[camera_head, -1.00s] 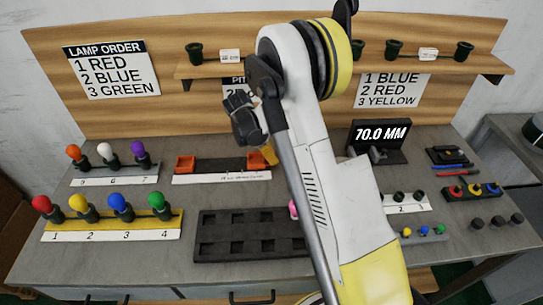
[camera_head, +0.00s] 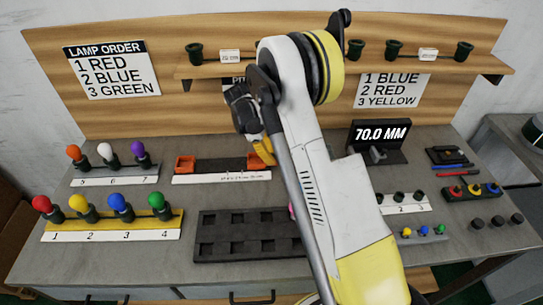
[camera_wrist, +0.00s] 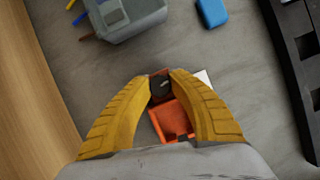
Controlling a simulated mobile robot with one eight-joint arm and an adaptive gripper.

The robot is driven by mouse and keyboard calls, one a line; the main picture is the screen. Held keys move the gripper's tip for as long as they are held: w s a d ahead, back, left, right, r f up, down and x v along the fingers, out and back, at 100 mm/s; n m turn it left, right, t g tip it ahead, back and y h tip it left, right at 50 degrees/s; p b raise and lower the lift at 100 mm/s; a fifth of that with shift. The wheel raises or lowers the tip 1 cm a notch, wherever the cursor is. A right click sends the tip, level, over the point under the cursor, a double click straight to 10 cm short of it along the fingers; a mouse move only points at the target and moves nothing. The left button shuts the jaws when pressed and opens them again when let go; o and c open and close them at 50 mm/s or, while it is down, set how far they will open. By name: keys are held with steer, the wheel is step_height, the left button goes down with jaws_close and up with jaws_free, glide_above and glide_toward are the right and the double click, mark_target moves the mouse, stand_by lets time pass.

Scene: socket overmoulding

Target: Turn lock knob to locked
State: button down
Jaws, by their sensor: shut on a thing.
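The lock knob (camera_wrist: 160,88) is a small dark round piece with a pale mark, at the end of an orange fixture (camera_wrist: 173,119) in the wrist view. My gripper (camera_wrist: 161,79) has its yellow fingers on either side of the knob, shut on it. In the head view, my gripper (camera_head: 264,152) is low over the right orange block of the fixture, on a dark bar with a white front strip (camera_head: 222,178). The knob is hidden there by my fingers. I cannot tell which position its mark stands for.
The left orange block (camera_head: 185,165) stands clear of my gripper. A black slotted tray (camera_head: 250,251) lies in front. A rack with several coloured lamps (camera_head: 110,228) is at left. In the wrist view, a grey holder (camera_wrist: 135,20) and a blue block (camera_wrist: 212,12) lie beyond my fingers.

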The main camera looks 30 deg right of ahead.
steer(key=c, duration=1.4)
jaws_free()
steer(key=shift+a+r, duration=0.1)
steer(key=shift+r, duration=0.15)
steer(key=w+a, duration=0.2)
steer(key=a, duration=0.1)
steer(key=w+a, duration=0.2)
steer(key=a, duration=0.1)
steer(key=w+a, duration=0.3)
steer(key=a, duration=0.1)
steer(key=shift+w+r, duration=0.1)
steer(key=shift+r, duration=0.2)
